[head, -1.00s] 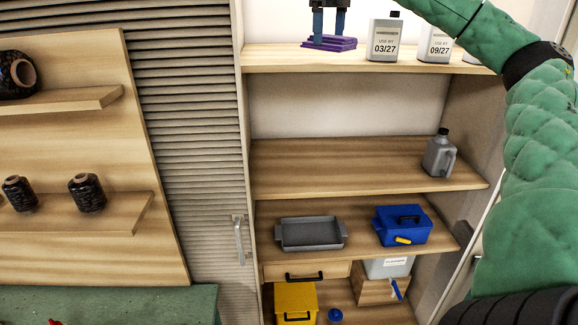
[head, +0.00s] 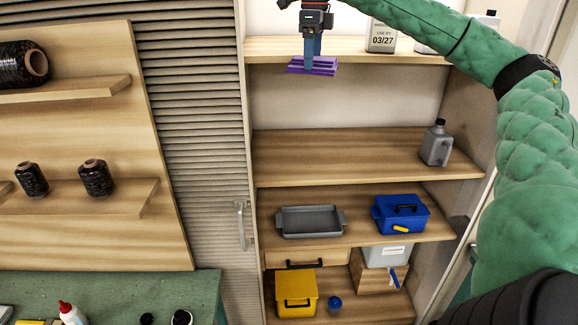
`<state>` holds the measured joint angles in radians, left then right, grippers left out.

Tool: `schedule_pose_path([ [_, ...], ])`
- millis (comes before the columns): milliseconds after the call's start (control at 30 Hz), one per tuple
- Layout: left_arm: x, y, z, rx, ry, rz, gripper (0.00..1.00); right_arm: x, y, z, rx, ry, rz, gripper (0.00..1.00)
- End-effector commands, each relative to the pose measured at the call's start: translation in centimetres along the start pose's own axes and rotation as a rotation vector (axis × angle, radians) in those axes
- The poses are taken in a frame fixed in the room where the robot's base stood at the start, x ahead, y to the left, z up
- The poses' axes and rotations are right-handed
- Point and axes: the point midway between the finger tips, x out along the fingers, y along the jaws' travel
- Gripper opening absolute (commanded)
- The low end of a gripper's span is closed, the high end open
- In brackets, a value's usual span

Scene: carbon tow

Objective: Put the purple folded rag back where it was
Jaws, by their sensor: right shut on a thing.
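The purple folded rag (head: 325,67) is in the head view at the upper middle, in front of the top shelf's front edge. My right gripper (head: 311,62) points down and is shut on the rag, with its blue fingers gripping it. The rag hangs level and appears off the shelf board, in the air. My left gripper is not in the view.
The top shelf (head: 275,48) holds grey bottles, one marked 03/27 (head: 382,38). The shelf below (head: 330,155) has a grey jug (head: 436,145) at right and free room at left. Lower are a grey tray (head: 310,222), a blue box (head: 401,214) and a yellow bin (head: 296,293).

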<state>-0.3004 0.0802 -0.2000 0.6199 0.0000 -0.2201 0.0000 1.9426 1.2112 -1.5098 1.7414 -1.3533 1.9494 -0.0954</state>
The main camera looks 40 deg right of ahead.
Motion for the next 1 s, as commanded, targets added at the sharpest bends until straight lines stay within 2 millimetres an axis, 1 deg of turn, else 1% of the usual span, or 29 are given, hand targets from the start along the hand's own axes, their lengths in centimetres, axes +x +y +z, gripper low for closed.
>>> schedule_pose_path([
  [33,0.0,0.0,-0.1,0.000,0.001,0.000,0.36,1.2,0.6,0.5,-0.051,0.004,0.003,0.50],
  [367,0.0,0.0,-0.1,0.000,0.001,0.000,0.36,7.2,4.1,3.2,-0.414,0.006,0.004,0.50],
  [667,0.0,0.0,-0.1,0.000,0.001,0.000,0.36,13.2,7.6,6.0,-0.769,0.009,0.005,0.50],
  [867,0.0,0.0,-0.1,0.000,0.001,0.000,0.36,17.6,10.2,8.0,-1.033,0.010,0.005,0.50],
  [1000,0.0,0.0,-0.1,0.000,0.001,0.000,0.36,21.0,12.2,9.6,-1.235,0.010,0.006,0.50],
])
